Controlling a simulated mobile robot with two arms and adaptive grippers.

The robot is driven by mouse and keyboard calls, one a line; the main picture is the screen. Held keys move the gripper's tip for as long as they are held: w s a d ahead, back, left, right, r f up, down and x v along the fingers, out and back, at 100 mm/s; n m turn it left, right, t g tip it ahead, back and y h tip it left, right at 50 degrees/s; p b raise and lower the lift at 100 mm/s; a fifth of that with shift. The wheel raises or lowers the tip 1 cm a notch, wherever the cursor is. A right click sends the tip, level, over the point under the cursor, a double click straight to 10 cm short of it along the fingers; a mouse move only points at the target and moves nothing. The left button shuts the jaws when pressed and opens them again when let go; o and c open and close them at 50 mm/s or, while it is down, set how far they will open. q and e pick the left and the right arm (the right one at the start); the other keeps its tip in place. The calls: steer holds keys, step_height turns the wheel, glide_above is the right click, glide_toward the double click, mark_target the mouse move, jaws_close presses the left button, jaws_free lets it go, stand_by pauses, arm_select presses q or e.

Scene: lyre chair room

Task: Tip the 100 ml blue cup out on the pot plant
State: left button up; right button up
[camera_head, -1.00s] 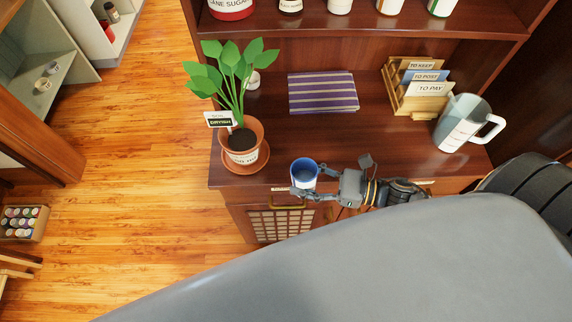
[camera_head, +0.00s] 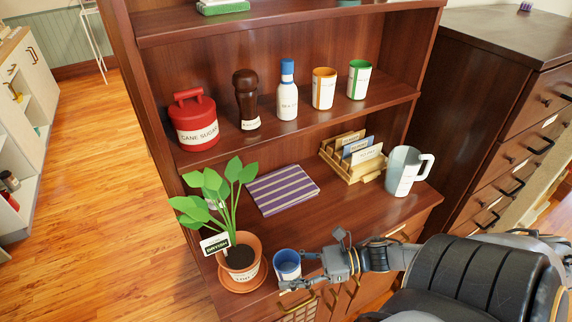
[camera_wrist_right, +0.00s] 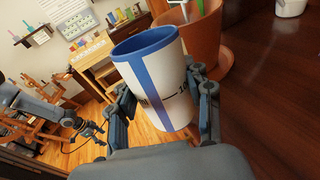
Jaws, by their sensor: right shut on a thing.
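The blue cup (camera_head: 287,264), white outside with blue stripe and blue inside, is held by my right gripper (camera_head: 300,268) at the front edge of the desk surface. In the right wrist view the cup (camera_wrist_right: 158,85) stands roughly upright between the two fingers of the gripper (camera_wrist_right: 160,108); its contents are not visible there. The pot plant (camera_head: 238,262) is a terracotta pot with green leaves and a label, standing on a saucer (camera_head: 245,288) just left of the cup. The pot also shows in the right wrist view (camera_wrist_right: 205,40), behind the cup.
A shelf (camera_head: 215,150) above holds a red sugar tin (camera_head: 194,122), bottles and cups. Open floor (camera_head: 100,190) lies to the left.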

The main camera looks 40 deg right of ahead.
mark_target(276, 263)
steer(key=shift+w+a+r+p, duration=0.15)
steer(key=shift+a+r+p, duration=0.2)
steer(key=shift+p, duration=0.35)
steer(key=shift+w+a+r+m+g+h+p, duration=0.1)
steer(key=shift+w+r+m+g+h+p, duration=0.15)
steer(key=shift+g+h+p, duration=0.7)
steer(key=shift+w+a+r+m+p, duration=0.15)
steer(key=shift+w+r+m+p, duration=0.2)
steer(key=shift+p, duration=1)
steer(key=shift+w+a+r+g+h+p, duration=0.2)
steer(key=shift+w+r+g+h+p, duration=0.2)
steer(key=shift+r+p, duration=0.45)
steer(key=p, duration=0.1)
steer(key=w+r+g+h+p, duration=0.1)
steer(key=p, duration=0.1)
steer(key=r+m+g+h+p, duration=0.1)
steer(key=shift+w+a+r+g+p, duration=0.2)
steer(key=shift+w+g+p, duration=0.1)
steer(key=shift+p, duration=0.1)
arm_select(q)
step_height(276, 263, up, 12)
steer(key=shift+w+a, duration=0.15)
steer(key=shift+a, duration=0.25)
arm_select(e)
steer(key=shift+s+a+m+g+h, duration=0.15)
steer(key=shift+m+g+h, duration=0.1)
steer(key=shift+g+h, duration=0.65)
steer(key=shift+s+a+m+g+h, duration=0.15)
steer(key=shift+m+g+h, duration=0.1)
steer(key=shift+g+h, duration=0.6)
